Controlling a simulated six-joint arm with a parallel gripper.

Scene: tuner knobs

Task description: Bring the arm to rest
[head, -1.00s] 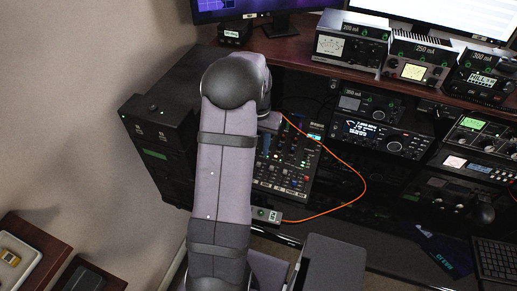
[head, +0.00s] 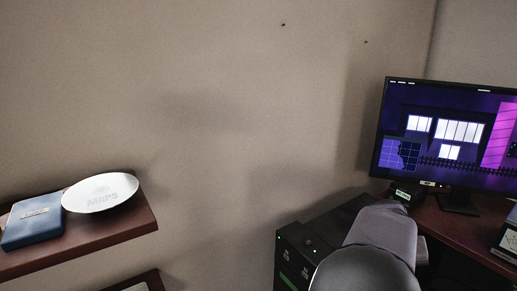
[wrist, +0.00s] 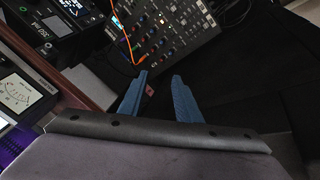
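My gripper (wrist: 159,88) shows in the wrist view as two blue fingers, spread apart with a dark gap between them. It is open, and I see nothing held between the fingers. Beyond the fingertips is a mixer panel with knobs (wrist: 170,32), with an orange cable (wrist: 129,43) at its left side. In the head view only part of my arm shows at the bottom right; the gripper is out of that view.
In the head view a monitor (head: 450,135) stands on a dark wooden desk (head: 455,235). A black cabinet (head: 292,262) is left of my arm. A wall shelf (head: 125,226) holds a white dish (head: 100,192) and a blue book (head: 33,222). A meter (wrist: 17,92) shows in the wrist view.

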